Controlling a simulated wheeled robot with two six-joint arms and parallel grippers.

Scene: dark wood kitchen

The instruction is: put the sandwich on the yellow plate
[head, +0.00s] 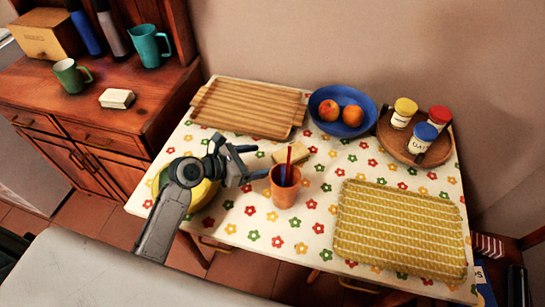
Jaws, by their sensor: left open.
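The sandwich (283,156), a pale flat piece, lies on the flowered tablecloth near the middle of the table. The orange cup in front of it hides part of it. The yellow plate (206,193) is at the table's front left edge, mostly covered by my left arm. My left gripper (258,162) is open and empty, just left of the sandwich, with its fingers pointing toward it. I cannot tell its exact height above the cloth. My right gripper is not in view.
An orange cup (284,192) with thin sticks stands close to the gripper. Around are a wooden tray (245,105), a blue fruit bowl (317,116), a round tray with jars (401,145) and a yellow mat (399,228). A sideboard (122,121) stands left.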

